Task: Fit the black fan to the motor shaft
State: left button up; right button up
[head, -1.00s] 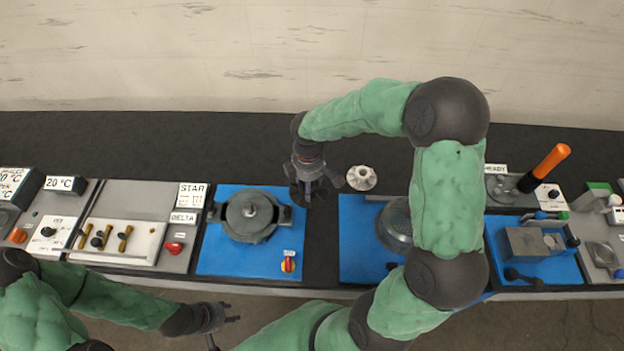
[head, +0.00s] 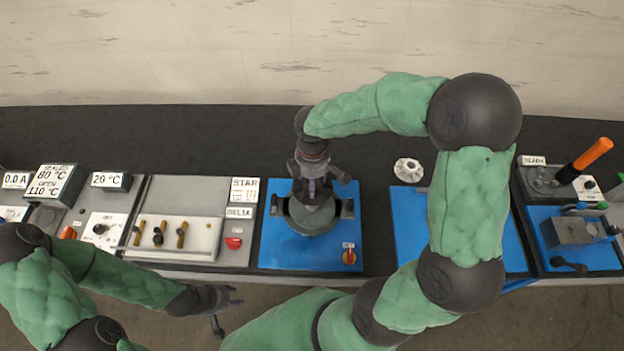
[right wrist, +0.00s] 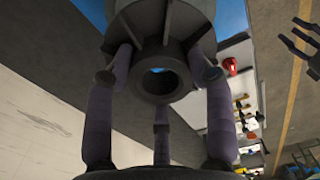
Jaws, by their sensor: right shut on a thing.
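The motor (head: 346,209) is a dark grey round body on a blue mat, with block-like parts at its sides. My right gripper (head: 312,190) is over its middle, fingers pointing down. In the right wrist view, its three fingers (right wrist: 160,80) are closed around the hub of the black fan (right wrist: 157,45). The hub's round bore faces the camera, and a little blue shows through it. The gripper and fan hide the motor shaft in the head view. I cannot tell whether fan and motor touch. My left gripper (head: 228,306) is open and empty, in front of the bench.
A pale fan-like wheel (head: 408,170) lies on the dark bench right of the motor. A panel with brass handles (head: 160,236) is to the left. My right arm covers much of the right mat (head: 408,200).

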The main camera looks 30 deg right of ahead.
jog(key=shift+f, duration=0.3)
jog(key=shift+f+b, duration=2.15)
jog(key=shift+f, duration=0.45)
jog(key=shift+f+b, duration=1.65)
jog(key=shift+f, duration=0.75)
jog(key=o, duration=1.4)
jog(key=shift+r, duration=0.1)
notch_tip(320, 180, up, 12)
